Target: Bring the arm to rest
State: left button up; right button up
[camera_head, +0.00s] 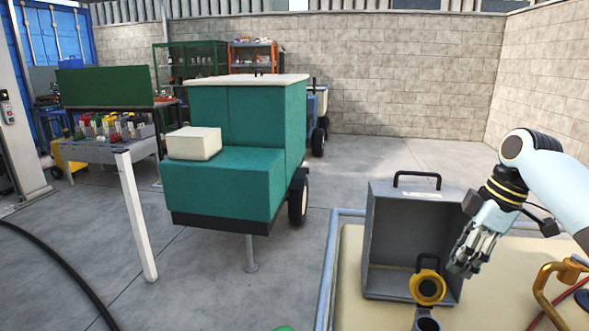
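My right arm (562,190) comes in from the right edge. Its gripper (464,268) hangs tilted down and to the left, in front of the right side of a grey open box (385,240). The fingertips look close together, but I cannot tell whether the gripper is open or shut. I see nothing clearly held in it. My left gripper is not in view.
The grey box stands on a cream surface (350,262) with a blue rail (330,262). A yellow-and-black fitting (427,288) is at the box's front. A brass handle (543,285) is at right. A teal vehicle (225,185) stands left; open floor lies behind.

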jog(key=s+a+f+m+h, duration=0.1)
jog(key=s+a+f+m, duration=0.2)
jog(key=s+f, duration=0.5)
jog(key=s+a+r+m+t+h, duration=0.1)
jog(key=s+a+r+m, duration=0.3)
jog(key=s, duration=0.8)
jog(key=s+d+r+m+t+h, duration=0.15)
jog(key=s+m, duration=0.35)
jog(key=s, duration=0.6)
jog(key=s+d+f+g+b, duration=0.15)
jog(key=f+b, duration=0.25)
jog(key=f, duration=1.4)
jog(key=s+d+f+b, duration=0.1)
jog(key=s+f+b, duration=0.15)
jog(key=f, duration=1.45)
jog(key=s+f+g+b, duration=0.1)
jog(key=s+f+b, duration=0.5)
jog(key=s+f, duration=1.1)
notch_tip(320, 180, down, 3)
jog(key=shift+d+r+m, duration=0.1)
jog(key=shift+d+m, duration=0.2)
jog(key=shift+m, duration=0.1)
